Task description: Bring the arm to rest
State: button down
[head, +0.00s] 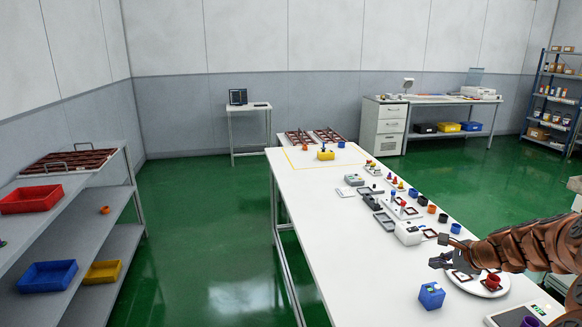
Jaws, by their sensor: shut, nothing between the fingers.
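My gripper (443,251) is at the right of the head view, at the end of my brown, ribbed arm (515,250). It is shut and empty. It hovers over the right side of the long white table (335,225), close to a round white plate (496,290). The plate holds a red cup (493,281) and a dark square frame. My arm covers part of the table's right edge.
A blue cube (431,295) stands left of the plate. Several cups, frames and small devices line the table's right side; its left half is clear. A shelf with a red bin (31,198) and a blue bin (47,275) stands at left. Green floor lies between.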

jog(key=s+a+r+n+g, duration=0.2)
jog(key=s+a+n, duration=0.25)
jog(key=a, duration=0.35)
jog(key=s+a+r+n+g+y, duration=0.1)
jog(key=s+a+n, duration=0.3)
jog(key=a, duration=0.5)
jog(key=s+a+r+n+g, duration=0.2)
jog(key=s+a+n, duration=0.1)
jog(key=s+a, duration=0.4)
jog(key=s+a+n+g+h, duration=0.1)
jog(key=s+n, duration=0.4)
jog(key=s, duration=0.7)
jog(key=s+a+f+n+g+h, duration=0.1)
jog(key=s+n+g+h, duration=0.2)
jog(key=s, duration=1)
jog(key=shift+a+f+n+g+h, duration=0.3)
jog(key=shift+n+g, duration=0.2)
jog(key=shift+n, duration=0.75)
